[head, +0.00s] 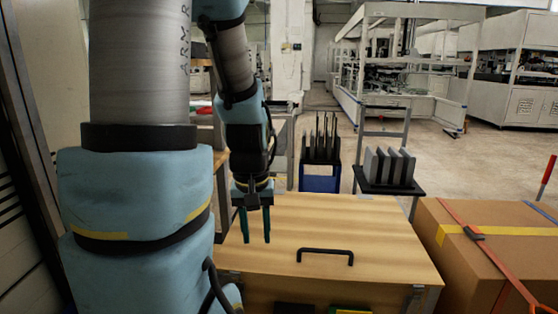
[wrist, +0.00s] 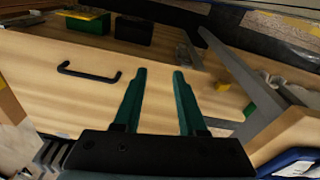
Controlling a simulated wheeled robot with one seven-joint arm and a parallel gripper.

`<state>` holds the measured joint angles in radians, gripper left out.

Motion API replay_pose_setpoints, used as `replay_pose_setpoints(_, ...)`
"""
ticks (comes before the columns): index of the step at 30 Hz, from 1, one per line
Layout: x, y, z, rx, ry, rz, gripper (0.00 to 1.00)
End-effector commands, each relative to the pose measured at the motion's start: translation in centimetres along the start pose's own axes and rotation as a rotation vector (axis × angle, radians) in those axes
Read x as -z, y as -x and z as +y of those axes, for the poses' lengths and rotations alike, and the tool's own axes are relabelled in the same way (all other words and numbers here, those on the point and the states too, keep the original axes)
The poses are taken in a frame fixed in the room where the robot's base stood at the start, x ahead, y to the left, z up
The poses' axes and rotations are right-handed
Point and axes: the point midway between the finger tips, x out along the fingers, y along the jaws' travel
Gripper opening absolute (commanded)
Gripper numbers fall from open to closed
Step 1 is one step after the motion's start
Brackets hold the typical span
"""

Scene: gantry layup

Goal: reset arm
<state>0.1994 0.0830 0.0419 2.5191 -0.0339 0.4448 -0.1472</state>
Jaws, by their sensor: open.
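My gripper (head: 255,224) points down above the left part of a wooden table-like top (head: 330,220). In the wrist view its two green fingers (wrist: 160,100) stand apart with nothing between them. A black bar handle (head: 325,253) is fixed on the wooden surface, to the right of my gripper in the head view. The handle also shows in the wrist view (wrist: 90,74), to the left of the fingers. My arm fills the left of the head view and hides what is behind it.
A strapped cardboard box (head: 480,262) stands at the right. A black stand with grey plates (head: 389,168) and a blue bin with dark upright pieces (head: 320,178) stand behind the wooden top. Open floor lies beyond.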

Motion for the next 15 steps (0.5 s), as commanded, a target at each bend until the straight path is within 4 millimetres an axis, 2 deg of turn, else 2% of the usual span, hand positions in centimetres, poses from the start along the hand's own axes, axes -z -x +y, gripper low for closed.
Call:
replay_pose_setpoints(4, -0.6, 1.2, -2.0, 0.011, -0.113, 0.049, 0.41)
replay_pose_setpoints(6, -0.4, 3.0, -1.8, 0.011, -0.125, 0.048, 0.41)
replay_pose_setpoints(15, 0.1, 8.4, -1.6, 0.011, -0.121, 0.046, 0.41)
